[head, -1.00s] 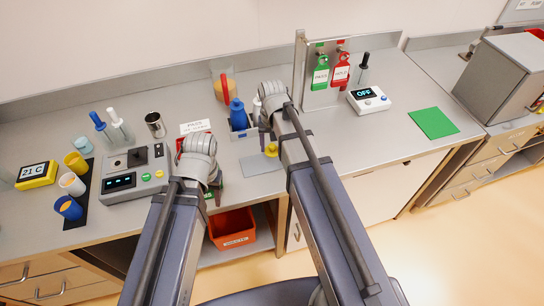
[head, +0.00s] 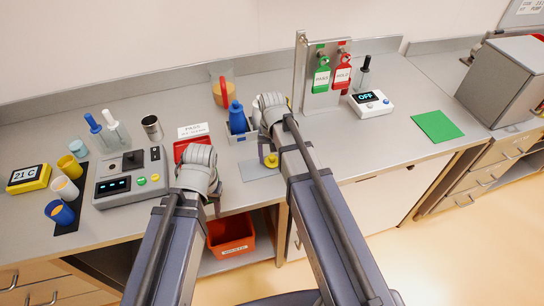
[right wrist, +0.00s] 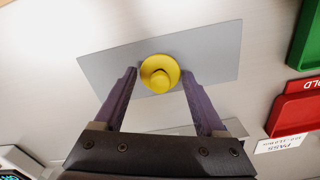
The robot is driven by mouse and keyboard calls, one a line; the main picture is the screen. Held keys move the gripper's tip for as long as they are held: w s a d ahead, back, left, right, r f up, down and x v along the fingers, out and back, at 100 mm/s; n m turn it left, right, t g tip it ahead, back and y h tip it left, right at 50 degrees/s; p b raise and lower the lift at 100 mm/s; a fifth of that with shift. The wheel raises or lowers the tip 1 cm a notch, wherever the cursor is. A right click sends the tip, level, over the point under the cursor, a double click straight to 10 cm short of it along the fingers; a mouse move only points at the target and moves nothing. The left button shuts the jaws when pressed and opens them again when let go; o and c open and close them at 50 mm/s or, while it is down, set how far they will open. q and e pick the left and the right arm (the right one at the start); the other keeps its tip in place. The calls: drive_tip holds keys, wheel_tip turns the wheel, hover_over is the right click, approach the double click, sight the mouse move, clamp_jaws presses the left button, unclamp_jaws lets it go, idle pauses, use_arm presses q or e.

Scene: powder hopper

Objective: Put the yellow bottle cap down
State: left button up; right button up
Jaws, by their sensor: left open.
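The yellow bottle cap (head: 271,160), a round disc with a raised knob, is at the grey mat (head: 262,172) on the bench, just below my right wrist. In the right wrist view the cap (right wrist: 160,73) lies between the fingertips of my right gripper (right wrist: 159,70), over the mat (right wrist: 215,50). The fingers stand apart with a thin gap on each side of the cap. I cannot tell for certain whether the cap rests flat on the mat. My left gripper (head: 214,198) is open near the bench's front edge, its fingers mostly hidden by the wrist.
A blue bottle (head: 237,117) stands in a grey holder behind the mat. A red tray (head: 186,147) is behind my left wrist. A control box (head: 131,180) and several cups are at left.

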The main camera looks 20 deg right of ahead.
sight(272, 156)
drive_tip(key=shift+o, duration=1.1)
wheel_tip(272, 156, up, 12)
drive_tip(key=r+p, duration=0.1)
drive_tip(key=p, duration=1.2)
drive_tip(key=s+a+n+h, duration=0.1)
drive_tip(key=s+a+n, duration=0.6)
drive_tip(key=s+a, duration=0.3)
drive_tip(key=s, duration=0.4)
drive_tip(key=shift+s+a+f+b, duration=0.2)
drive_tip(key=shift+a+f+b, duration=0.05)
drive_tip(key=shift+b, duration=0.05)
